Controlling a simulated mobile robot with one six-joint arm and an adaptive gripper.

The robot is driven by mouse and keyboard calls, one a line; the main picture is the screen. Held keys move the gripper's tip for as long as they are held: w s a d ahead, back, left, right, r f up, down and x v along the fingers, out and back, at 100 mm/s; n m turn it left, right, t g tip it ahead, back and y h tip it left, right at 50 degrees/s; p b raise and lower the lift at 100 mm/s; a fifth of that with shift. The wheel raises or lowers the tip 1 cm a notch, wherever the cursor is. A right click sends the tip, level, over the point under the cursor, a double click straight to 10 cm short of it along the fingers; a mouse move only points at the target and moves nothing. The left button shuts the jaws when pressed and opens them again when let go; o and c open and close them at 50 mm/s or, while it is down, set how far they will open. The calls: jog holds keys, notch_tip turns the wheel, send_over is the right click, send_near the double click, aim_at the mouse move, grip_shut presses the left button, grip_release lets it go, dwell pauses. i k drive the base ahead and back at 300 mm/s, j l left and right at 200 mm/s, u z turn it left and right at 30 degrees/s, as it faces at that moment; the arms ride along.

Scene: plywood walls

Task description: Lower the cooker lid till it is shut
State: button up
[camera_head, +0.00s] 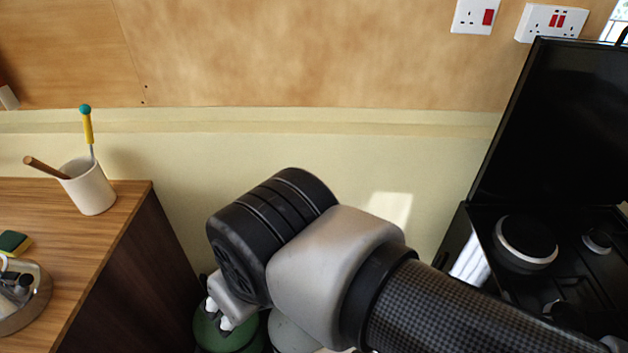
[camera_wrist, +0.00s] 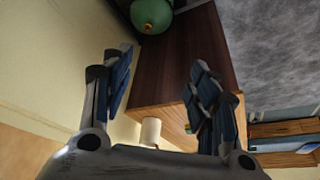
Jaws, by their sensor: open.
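The black cooker lid (camera_head: 565,125) stands raised, leaning near upright against the wall at the right of the head view. Below it is the black cooker top (camera_head: 475,225) with round burners, partly hidden by my arm and cut off by the frame edge. My gripper (camera_wrist: 160,62) is open and empty in the wrist view, its fingers well apart. It points toward the wooden cabinet side, away from the cooker. The wrist view does not show the lid or cooker.
A wooden counter (camera_head: 110,235) at the left holds a white cup (camera_head: 90,188) with tools, a sponge (camera_head: 14,243) and a round tray (camera_head: 38,303). A green gas bottle (camera_wrist: 152,14) stands in the gap beside the cabinet. Wall sockets (camera_head: 552,22) are above the lid.

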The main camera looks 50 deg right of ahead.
aim_at(560, 137)
jog(key=k+j+z, duration=0.25)
jog(key=k+j, duration=0.2)
jog(key=k, duration=0.15)
jog(key=z, duration=3.4)
